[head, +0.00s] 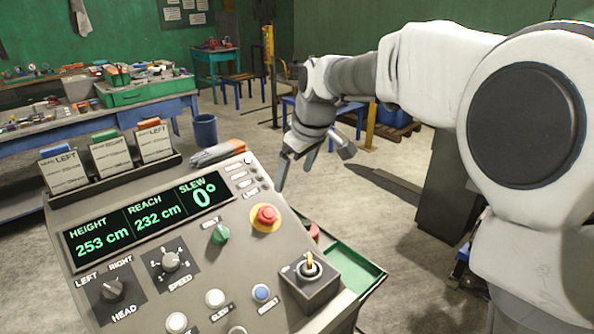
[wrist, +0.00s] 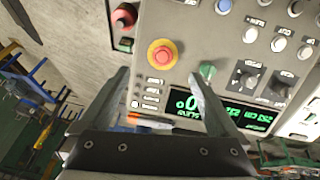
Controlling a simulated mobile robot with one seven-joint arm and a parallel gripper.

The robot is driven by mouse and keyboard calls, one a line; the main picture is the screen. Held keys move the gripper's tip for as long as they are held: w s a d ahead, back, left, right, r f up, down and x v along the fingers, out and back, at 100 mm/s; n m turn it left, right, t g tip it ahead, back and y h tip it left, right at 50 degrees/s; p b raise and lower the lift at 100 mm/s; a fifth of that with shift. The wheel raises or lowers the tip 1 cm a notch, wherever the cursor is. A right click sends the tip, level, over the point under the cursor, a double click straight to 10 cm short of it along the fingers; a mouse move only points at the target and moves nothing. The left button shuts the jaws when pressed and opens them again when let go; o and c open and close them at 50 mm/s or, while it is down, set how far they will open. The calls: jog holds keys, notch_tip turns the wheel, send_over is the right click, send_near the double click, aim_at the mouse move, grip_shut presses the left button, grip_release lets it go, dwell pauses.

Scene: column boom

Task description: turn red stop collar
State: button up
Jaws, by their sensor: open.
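A red mushroom-shaped stop button (head: 266,215) sits on a yellow round base on the sloping grey control panel (head: 255,275). My gripper (head: 294,180) is open and empty, above and beyond the panel's upper right edge, apart from the button. In the wrist view the red button (wrist: 162,54) shows just past and between my open fingertips (wrist: 158,76). A second red knob (head: 314,231) is partly hidden beside the panel's right edge. It also shows in the wrist view (wrist: 124,18). Whether either has a separate turning collar cannot be told.
A green selector knob (head: 220,234) and a joystick (head: 310,267) flank the stop button. A display (head: 145,220) reads 253 cm, 232 cm and 0°. Card holders (head: 110,155) stand on the panel's back edge. A green tray (head: 345,262) sits at its right.

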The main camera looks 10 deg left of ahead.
jog(key=w+a+f, duration=0.1)
jog(key=w+a, duration=0.1)
jog(key=n+p, duration=0.1)
send_near(269, 212)
jog(key=x, duration=1)
jog(key=shift+c, duration=0.2)
